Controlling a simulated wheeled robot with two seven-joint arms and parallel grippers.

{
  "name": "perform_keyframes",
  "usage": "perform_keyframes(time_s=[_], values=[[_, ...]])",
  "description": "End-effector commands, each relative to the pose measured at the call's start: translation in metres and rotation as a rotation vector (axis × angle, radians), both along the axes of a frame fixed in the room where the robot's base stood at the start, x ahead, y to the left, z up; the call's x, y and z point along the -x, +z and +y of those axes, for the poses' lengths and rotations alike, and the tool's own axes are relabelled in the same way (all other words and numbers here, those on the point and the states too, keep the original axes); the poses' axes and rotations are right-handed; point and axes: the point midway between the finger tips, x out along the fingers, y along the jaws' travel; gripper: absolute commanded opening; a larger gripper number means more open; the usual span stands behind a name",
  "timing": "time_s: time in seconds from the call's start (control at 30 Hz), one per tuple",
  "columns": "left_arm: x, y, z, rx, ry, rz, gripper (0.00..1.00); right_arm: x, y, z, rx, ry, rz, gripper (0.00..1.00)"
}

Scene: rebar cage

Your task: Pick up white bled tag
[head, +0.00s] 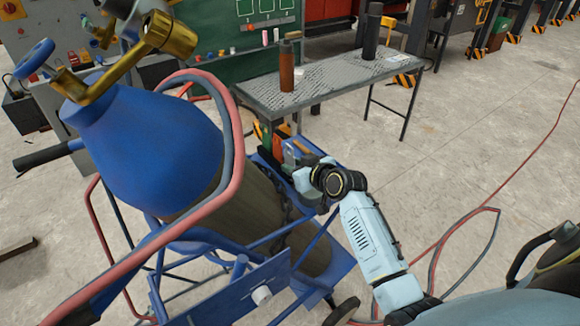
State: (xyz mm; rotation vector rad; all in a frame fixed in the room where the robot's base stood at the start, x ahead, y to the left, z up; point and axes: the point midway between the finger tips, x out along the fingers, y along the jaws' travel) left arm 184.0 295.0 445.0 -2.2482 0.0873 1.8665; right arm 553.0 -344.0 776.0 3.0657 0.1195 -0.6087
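I cannot make out a white bleed tag for certain. A small pale flat piece (299,72) lies on the grey metal table beside an orange-brown cylinder, too small to identify. My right arm reaches in from the lower right. Its gripper (303,158) is over the blue cart, right of the large blue gas cylinder (150,140) and in front of the table. The fingers are small and run into the clutter behind them, so their opening and any held thing cannot be told. My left gripper is not in view.
The grey table (335,82) also bears a dark cylinder (371,30). The blue cart frame (225,300), its red and grey hoses (237,150) and a brass valve (165,38) crowd the left. A red hose (470,220) lies on the floor; the floor right of the table is otherwise open.

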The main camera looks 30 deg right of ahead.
Motion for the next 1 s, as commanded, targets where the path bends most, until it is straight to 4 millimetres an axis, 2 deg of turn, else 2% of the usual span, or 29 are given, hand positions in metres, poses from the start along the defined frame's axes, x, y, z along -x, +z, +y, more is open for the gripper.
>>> perform_keyframes(time_s=[0.33, 0.57, 1.0], values=[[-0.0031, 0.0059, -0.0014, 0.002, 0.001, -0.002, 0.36, -0.0049, -0.0003, 0.0004, 0.001, 0.000, 0.000, 0.30], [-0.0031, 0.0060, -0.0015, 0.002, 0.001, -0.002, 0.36, -0.0048, -0.0002, 0.0003, 0.001, 0.000, 0.000, 0.00], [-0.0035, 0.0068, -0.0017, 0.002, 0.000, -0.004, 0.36, -0.0047, 0.0015, 0.0002, 0.001, 0.000, 0.000, 0.00]])
